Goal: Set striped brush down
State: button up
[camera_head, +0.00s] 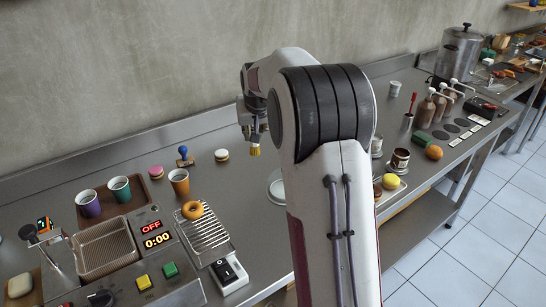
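My gripper (253,138) hangs over the steel counter (225,195), left of my large arm link and partly hidden by it. A small brass-coloured piece shows at its lower end; I cannot tell whether this is a fingertip or something held. The fingers are too small and edge-on to tell open from shut. My arm covers much of the middle of the counter. A red-handled tool (413,101) stands in a holder on the right, its lower part hidden.
Left are cups (119,189), a fryer basket (104,249), a doughnut (192,210) on a wire rack and a blue-handled stamp (183,154). Macarons (221,155) sit nearby. Bare counter shows below my gripper.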

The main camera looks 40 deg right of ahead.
jog(key=s+d+r+m+h, duration=0.1)
jog(key=s+d+r, duration=0.25)
jog(key=s, duration=0.25)
jog(key=s+d+r+m, duration=0.1)
jog(key=s+d+r, duration=0.1)
jog(key=s+d, duration=0.25)
jog(key=s+a+f+n, duration=0.1)
jog(key=s+a+f, duration=0.1)
jog(key=s, duration=0.4)
jog(key=s+a+f+n+y, duration=0.1)
jog(key=s+a+f, duration=0.1)
jog(key=s, duration=0.5)
jog(key=shift+s+f, duration=0.2)
jog(key=shift+f, duration=0.45)
jog(key=shift+a, duration=0.1)
jog(key=shift+f, duration=2.9)
